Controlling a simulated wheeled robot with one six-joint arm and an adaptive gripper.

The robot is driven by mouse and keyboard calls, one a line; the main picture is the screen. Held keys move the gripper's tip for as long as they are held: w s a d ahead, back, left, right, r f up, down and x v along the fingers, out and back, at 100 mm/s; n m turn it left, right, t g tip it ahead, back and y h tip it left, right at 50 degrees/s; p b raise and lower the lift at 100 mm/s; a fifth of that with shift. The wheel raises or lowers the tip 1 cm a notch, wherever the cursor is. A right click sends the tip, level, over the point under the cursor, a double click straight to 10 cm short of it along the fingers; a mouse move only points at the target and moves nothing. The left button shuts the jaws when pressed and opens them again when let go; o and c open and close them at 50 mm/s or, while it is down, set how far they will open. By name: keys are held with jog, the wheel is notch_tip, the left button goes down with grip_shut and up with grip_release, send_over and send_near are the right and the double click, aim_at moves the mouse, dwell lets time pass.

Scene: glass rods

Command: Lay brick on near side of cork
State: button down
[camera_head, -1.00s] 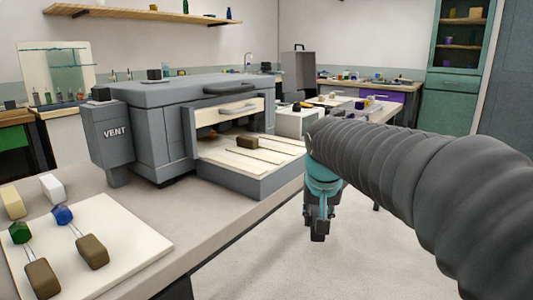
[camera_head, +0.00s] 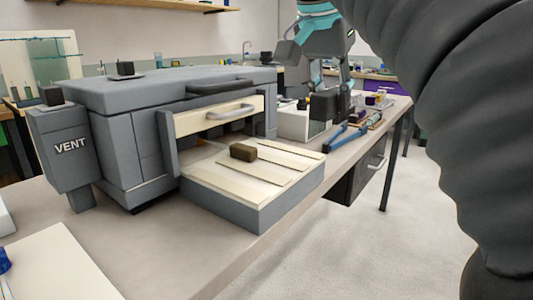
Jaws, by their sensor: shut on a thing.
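My gripper (camera_head: 331,88) is in the upper right, pointing down above the far end of the bench. It is shut on a dark, boxy piece, which I take to be the brick (camera_head: 322,106); the fingers partly cover it. A brownish block (camera_head: 243,152) lies on the pale slatted tray (camera_head: 285,168) in front of the grey kiln. I cannot tell for sure whether it is the cork. A small cluttered mat (camera_head: 378,117) lies on the bench right of my gripper, too small to make out well.
The grey kiln (camera_head: 105,130) marked VENT fills the left of the bench. Blue-handled tongs (camera_head: 345,137) lie below my gripper near the bench's front edge. A white box (camera_head: 292,124) stands beside them. A pale board (camera_head: 55,268) lies at lower left.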

jog(key=w+a+f, duration=0.2)
jog(key=a, duration=0.1)
jog(key=w+a+f, duration=0.2)
jog(key=a, duration=0.1)
jog(key=w+a+f, duration=0.2)
jog(key=a, duration=0.2)
jog(key=shift+w+f, duration=0.1)
jog(key=shift+f, duration=0.3)
jog(key=shift+f+b, duration=0.6)
jog(key=shift+f, duration=1.45)
jog(key=shift+f, duration=0.45)
jog(key=c, duration=1.1)
grip_release()
jog(key=shift+r, duration=0.1)
jog(key=shift+c, duration=0.2)
